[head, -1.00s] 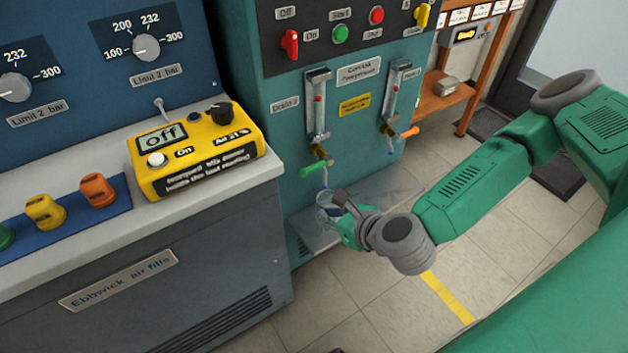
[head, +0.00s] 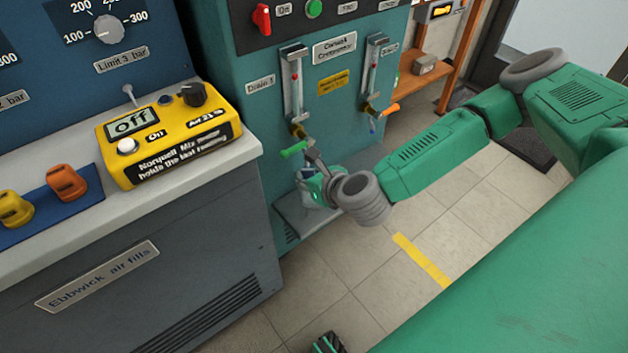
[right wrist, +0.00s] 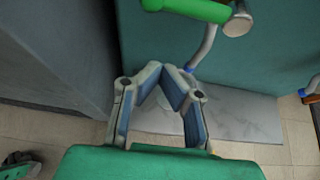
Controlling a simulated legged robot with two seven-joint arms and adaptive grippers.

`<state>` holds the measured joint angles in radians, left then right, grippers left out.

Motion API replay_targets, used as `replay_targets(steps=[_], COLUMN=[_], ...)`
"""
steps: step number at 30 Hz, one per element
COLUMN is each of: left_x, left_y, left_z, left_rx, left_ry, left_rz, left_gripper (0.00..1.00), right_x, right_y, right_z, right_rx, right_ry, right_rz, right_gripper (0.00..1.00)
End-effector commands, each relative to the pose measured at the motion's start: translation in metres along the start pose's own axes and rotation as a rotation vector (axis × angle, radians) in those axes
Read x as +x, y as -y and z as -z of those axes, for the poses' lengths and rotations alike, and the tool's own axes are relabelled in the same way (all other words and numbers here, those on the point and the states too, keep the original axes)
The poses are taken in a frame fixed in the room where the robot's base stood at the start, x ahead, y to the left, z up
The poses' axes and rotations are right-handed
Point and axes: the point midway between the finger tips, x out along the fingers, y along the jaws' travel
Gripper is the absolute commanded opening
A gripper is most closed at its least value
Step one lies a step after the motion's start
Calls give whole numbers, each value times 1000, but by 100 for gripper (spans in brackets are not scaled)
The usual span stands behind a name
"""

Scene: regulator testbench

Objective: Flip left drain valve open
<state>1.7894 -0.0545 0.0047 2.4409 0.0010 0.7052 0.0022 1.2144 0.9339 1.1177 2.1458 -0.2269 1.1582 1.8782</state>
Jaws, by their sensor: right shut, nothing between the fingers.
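The left drain valve has a green lever (head: 293,150) under the left gauge tube on the teal cabinet. The lever lies roughly sideways, pointing left from its pivot. In the right wrist view the green lever (right wrist: 200,10) crosses the top, with its round metal pivot at its right end. My right gripper (head: 309,150) is close to the lever's right end in the head view. In the right wrist view my right gripper (right wrist: 166,74) is shut and empty, its tips below the lever with a visible gap in the picture. My left gripper is not in view.
The right drain valve with an orange lever (head: 388,110) is to the right. A bent outlet pipe (right wrist: 205,48) with a blue end hangs below the green lever. The grey bench (head: 150,270) stands close on the left. Open tiled floor (head: 340,285) is in front.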

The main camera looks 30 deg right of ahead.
Motion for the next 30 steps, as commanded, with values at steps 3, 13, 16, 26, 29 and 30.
replay_targets(steps=[3, 13, 16, 26, 29, 30], left_x=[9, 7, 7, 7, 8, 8], left_y=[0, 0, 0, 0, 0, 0], left_z=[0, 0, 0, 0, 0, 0], left_rx=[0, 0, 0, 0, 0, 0], left_ry=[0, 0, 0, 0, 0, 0], left_rz=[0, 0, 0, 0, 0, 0], left_gripper=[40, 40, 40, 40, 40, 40], right_x=[27, 17, 16, 16, 16, 16], right_y=[0, 0, 0, 0, -3, -5], right_z=[2, -36, -38, -38, -38, -39], right_rx=[-1, 1, 1, 1, 7, 12], right_ry=[1, 2, 1, 1, 1, 1], right_rz=[1, 0, 0, -1, -6, -10], right_gripper=[0, 0, 0, 0, 0, 0])
